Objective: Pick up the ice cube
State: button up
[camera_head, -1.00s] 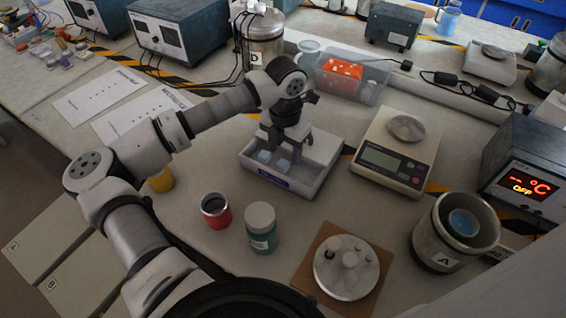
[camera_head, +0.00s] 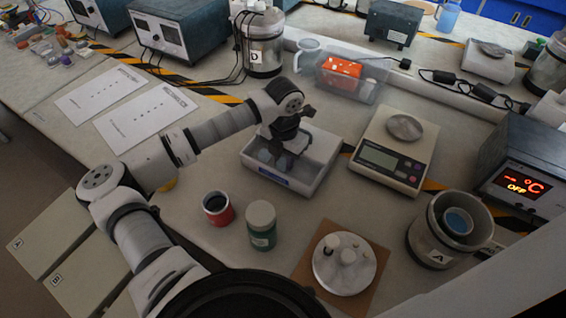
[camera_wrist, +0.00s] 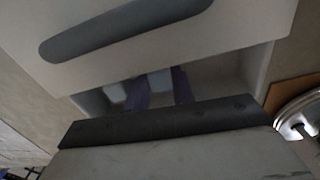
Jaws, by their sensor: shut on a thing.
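A white tray (camera_head: 302,187) stands on the bench in the head view, with pale ice cubes in it. My gripper (camera_head: 284,157) reaches down into the tray and is shut on one ice cube (camera_head: 282,164). In the wrist view this cube (camera_wrist: 160,81) shows between the two purple-looking fingers. Another ice cube (camera_head: 264,155) lies just to the left in the tray, and it also shows in the wrist view (camera_wrist: 115,93). The lower part of the held cube is hidden, so I cannot tell whether it touches the tray floor.
A scale (camera_head: 384,160) stands right of the tray. A clear box with an orange rack (camera_head: 341,68) is behind it. A red cup (camera_head: 217,208), a green jar (camera_head: 261,228) and a round metal plate (camera_head: 344,265) stand in front. A metal container (camera_head: 434,243) is at the right.

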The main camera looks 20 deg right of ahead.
notch_tip(320, 180, up, 20)
jog(key=b, duration=0.4)
dwell(0.5)
